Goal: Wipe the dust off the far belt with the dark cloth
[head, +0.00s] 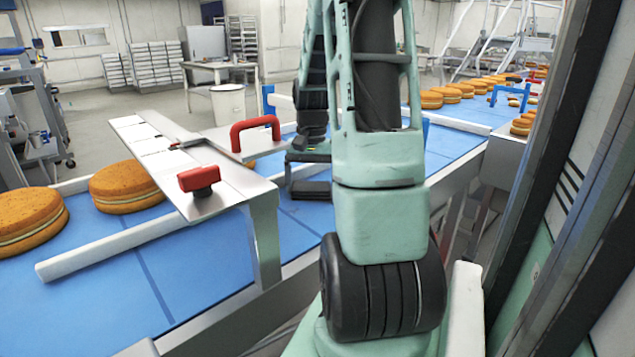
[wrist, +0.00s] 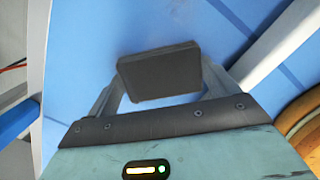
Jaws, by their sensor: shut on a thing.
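My gripper (head: 302,172) reaches down over the blue belt (head: 285,228), just right of the metal bridge. In the wrist view my gripper (wrist: 162,76) is shut on a dark, block-like folded piece, the dark cloth (wrist: 160,72). It also shows in the head view as a flat dark piece (head: 310,190) low over the belt; I cannot tell if it touches. The belt (wrist: 75,60) fills much of the wrist view. I cannot make out dust for certain. My arm hides part of the belt.
A metal bridge (head: 262,200) with a red handle (head: 256,133) and a red knob (head: 199,179) spans the belt at left. Filled rounds (head: 122,187) lie left of it, and more (head: 452,94) stand at the far right. A white rail (head: 110,243) lies along the belt.

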